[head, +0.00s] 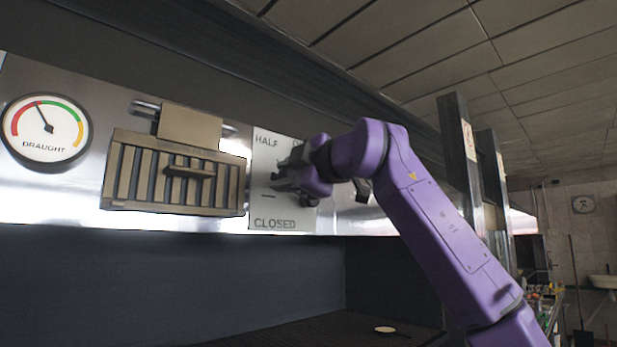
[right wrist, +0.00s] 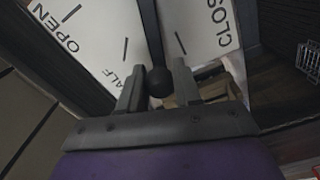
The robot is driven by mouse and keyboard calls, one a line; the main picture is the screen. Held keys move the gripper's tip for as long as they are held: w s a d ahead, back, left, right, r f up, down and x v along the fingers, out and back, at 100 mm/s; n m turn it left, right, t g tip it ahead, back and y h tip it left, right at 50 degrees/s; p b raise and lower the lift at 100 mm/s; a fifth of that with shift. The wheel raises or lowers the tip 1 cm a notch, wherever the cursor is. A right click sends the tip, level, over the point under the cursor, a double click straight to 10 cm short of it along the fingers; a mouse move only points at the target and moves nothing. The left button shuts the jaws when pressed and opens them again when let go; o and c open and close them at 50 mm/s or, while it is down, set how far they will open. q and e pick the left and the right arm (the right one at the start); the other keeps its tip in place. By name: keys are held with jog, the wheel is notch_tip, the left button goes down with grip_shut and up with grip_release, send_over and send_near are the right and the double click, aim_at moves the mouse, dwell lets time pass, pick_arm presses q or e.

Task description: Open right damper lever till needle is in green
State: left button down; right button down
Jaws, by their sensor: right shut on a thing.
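The round draught gauge (head: 46,128) is at the left of the head view. Its needle points up and left, close to where the red arc meets the green. The damper plate (head: 262,211) reads HALF and CLOSED, its OPEN end partly covered by my arm. In the right wrist view the plate (right wrist: 100,40) also shows OPEN. The dark lever with its round knob (right wrist: 157,82) lies between the HALF and CLOSED marks. My right gripper (head: 283,178) is shut on the lever knob, one finger on each side. My left gripper is not in view.
A slatted vent (head: 125,172) with a handle sits between gauge and plate on the metal front. The dark grill opening (head: 180,270) lies below. Dark posts (head: 458,150) stand to the right of my purple arm.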

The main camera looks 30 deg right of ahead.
jog(key=shift+r+m, duration=0.4)
jog(key=shift+r, duration=0.05)
jog(key=shift+d+r+m, duration=0.15)
jog(key=shift+d+m, duration=0.05)
jog(key=shift+m, duration=0.1)
jog(key=shift+w, duration=0.1)
jog(key=c, duration=0.8)
grip_release()
